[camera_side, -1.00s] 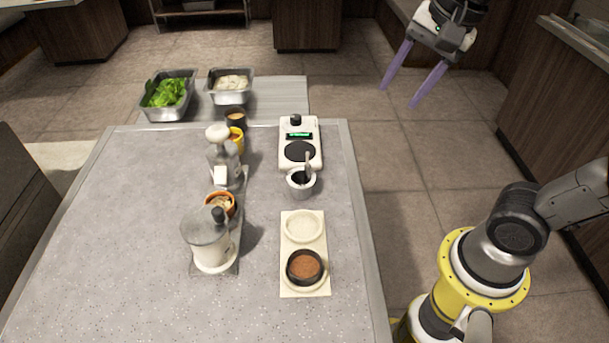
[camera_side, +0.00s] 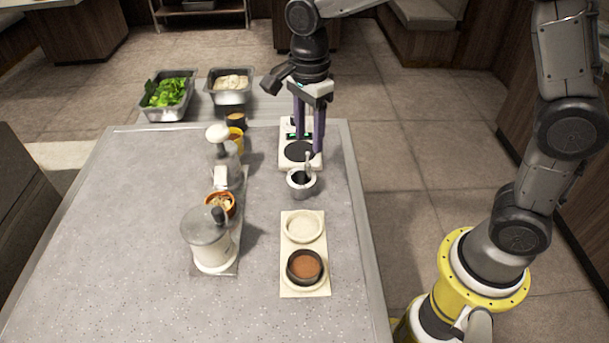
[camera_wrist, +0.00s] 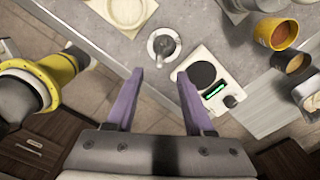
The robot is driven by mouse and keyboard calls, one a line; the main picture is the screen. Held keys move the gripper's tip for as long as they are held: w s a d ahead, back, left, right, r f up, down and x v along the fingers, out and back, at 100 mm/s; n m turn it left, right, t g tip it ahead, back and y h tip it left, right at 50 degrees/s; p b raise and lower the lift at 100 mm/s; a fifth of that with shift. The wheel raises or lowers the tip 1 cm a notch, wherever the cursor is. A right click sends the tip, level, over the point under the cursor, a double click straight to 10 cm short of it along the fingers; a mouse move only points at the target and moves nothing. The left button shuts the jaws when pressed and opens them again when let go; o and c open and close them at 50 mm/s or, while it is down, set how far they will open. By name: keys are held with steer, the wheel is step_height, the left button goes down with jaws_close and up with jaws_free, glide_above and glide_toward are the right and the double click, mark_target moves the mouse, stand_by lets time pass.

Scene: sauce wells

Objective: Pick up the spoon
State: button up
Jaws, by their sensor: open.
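The spoon (camera_side: 308,161) stands in a small white cup (camera_side: 301,186) on the counter, with its handle sticking up over the rim. The spoon also shows in the wrist view (camera_wrist: 164,44), inside the cup (camera_wrist: 164,61). My gripper (camera_side: 310,145) has two purple fingers spread apart with nothing between them. In the side view its fingers overlap the scale behind the cup. In the wrist view my gripper (camera_wrist: 160,75) has the cup just beyond its fingertips, apart from them. The spoon's lower end is hidden in the cup.
A white scale (camera_wrist: 215,94) with a dark round plate stands beside the cup. A cream board (camera_side: 305,251) with two round wells holds a dark bowl (camera_side: 304,267) of brown sauce. Dispensers (camera_side: 213,245) and orange cups (camera_side: 220,204) stand to the left. The front left counter is clear.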

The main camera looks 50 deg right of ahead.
mark_target(307, 165)
steer(key=f, duration=0.8)
steer(key=shift+a, duration=0.25)
jaws_close()
